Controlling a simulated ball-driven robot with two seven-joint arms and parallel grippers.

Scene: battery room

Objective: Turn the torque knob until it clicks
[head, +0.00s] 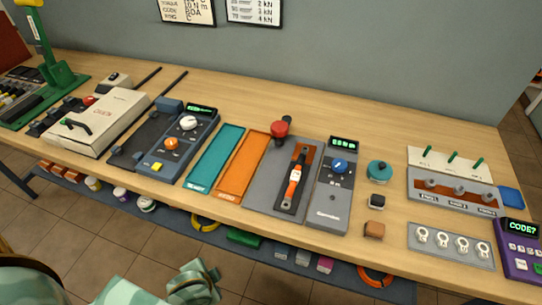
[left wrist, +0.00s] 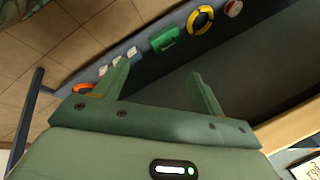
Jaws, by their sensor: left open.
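A grey device with a lit green display has a blue knob (head: 340,164) with a white pointer mark. A blue device further left, also with a green display, carries a white knob (head: 188,122) and an orange knob (head: 171,142). I cannot tell from labels which is the torque knob. A torque wrench-like tool with an orange grip (head: 293,184) lies in a grey fixture. My left gripper (left wrist: 160,78) is open and empty in the left wrist view, over the lower shelf and floor, away from the knobs. My right gripper is not in view.
The wooden bench (head: 450,130) is crowded along its front. A red knob (head: 280,128), a teal round part (head: 380,171), a white box (head: 110,118) and a purple keypad (head: 520,250) stand on it. The lower shelf (head: 400,290) holds several items. The bench's back strip is mostly clear.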

